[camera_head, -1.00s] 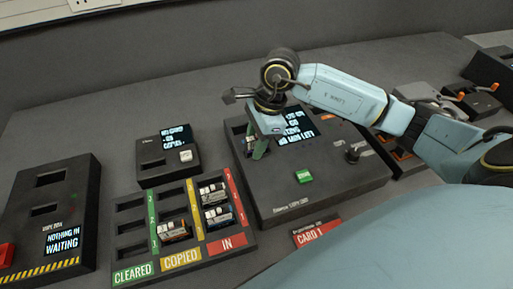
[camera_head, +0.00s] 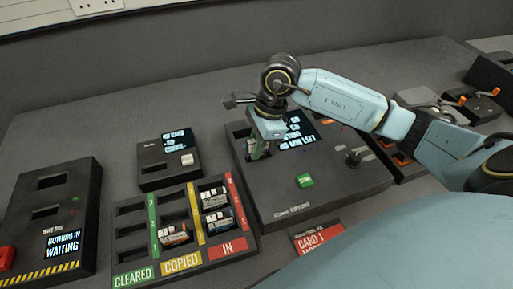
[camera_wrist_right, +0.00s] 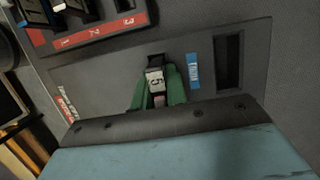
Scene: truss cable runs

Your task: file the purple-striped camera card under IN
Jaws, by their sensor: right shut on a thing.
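My right gripper (camera_head: 260,146) is over the left part of the large console (camera_head: 290,212), its green fingers pointing down at a slot. In the right wrist view the fingers (camera_wrist_right: 158,92) are shut on a small card (camera_wrist_right: 154,78) with a pale label bearing a dark digit. The card sits at or in the slot; its stripe colour is too small to tell. The card rack (camera_head: 129,265) stands left of the console with CLEARED, COPIED and IN columns. The red IN label (camera_head: 228,248) is at its right; two cards (camera_head: 214,196) lie in that column. My left gripper is not seen.
A card (camera_head: 172,235) lies in the COPIED column; the CLEARED slots look empty. A small box with a screen (camera_head: 168,160) stands behind the rack. A box reading NOTHING IN WAITING (camera_head: 60,205) is at the left. A red CARD 1 sign (camera_head: 318,238) lies in front of the console.

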